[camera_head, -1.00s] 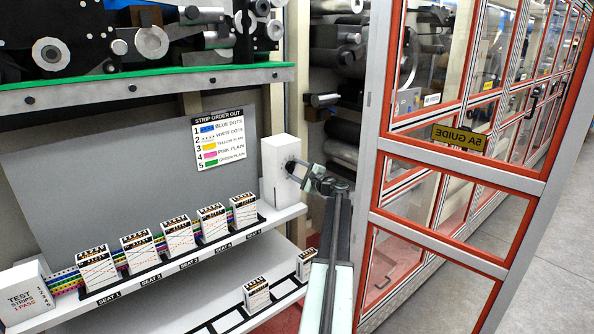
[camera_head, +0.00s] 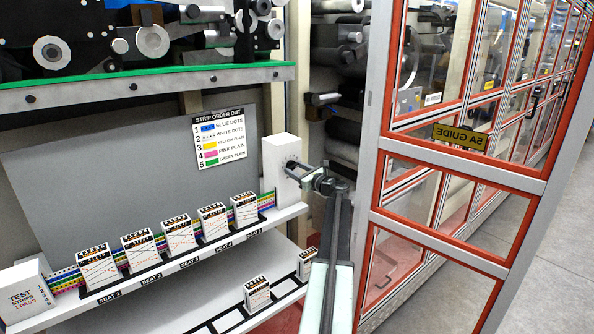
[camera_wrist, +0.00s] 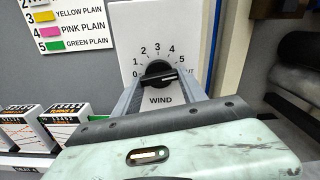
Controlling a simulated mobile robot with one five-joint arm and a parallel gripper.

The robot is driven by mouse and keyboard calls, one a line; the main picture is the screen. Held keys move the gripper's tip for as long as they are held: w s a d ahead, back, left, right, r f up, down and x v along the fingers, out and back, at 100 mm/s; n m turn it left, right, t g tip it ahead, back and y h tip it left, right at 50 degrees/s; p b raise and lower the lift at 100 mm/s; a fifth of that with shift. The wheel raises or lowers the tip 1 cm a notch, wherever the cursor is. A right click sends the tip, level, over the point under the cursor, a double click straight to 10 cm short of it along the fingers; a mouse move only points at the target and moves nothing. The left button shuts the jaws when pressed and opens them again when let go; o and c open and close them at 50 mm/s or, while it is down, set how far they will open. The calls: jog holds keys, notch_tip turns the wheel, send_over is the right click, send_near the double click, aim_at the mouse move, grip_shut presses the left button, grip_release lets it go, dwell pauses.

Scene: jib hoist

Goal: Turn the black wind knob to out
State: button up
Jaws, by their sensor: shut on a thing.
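The black wind knob (camera_wrist: 158,72) sits on the white dial panel (camera_wrist: 125,40), which has numbers 0 to 5 in an arc and "WIND" below. The end of the "OUT" label shows at the right, partly hidden by a finger. The knob's bar lies nearly level, its right end slightly raised and toward that label. My gripper (camera_wrist: 157,80) has one finger on each side of the knob and is shut on it.
Several striped cards (camera_head: 178,235) stand in a row on the shelf left of the box. A strip order sign (camera_head: 220,138) hangs above. A red-framed glass door (camera_head: 455,180) stands close to the right of my arm.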

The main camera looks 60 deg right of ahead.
jog(key=shift+a+m, duration=0.1)
jog(key=shift+m, duration=0.8)
jog(key=o, duration=1.4)
jog(key=shift+c, duration=0.2)
jog(key=shift+s, duration=0.1)
jog(key=v, duration=0.7)
jog(key=shift+s, duration=0.3)
jog(key=shift+a, duration=0.1)
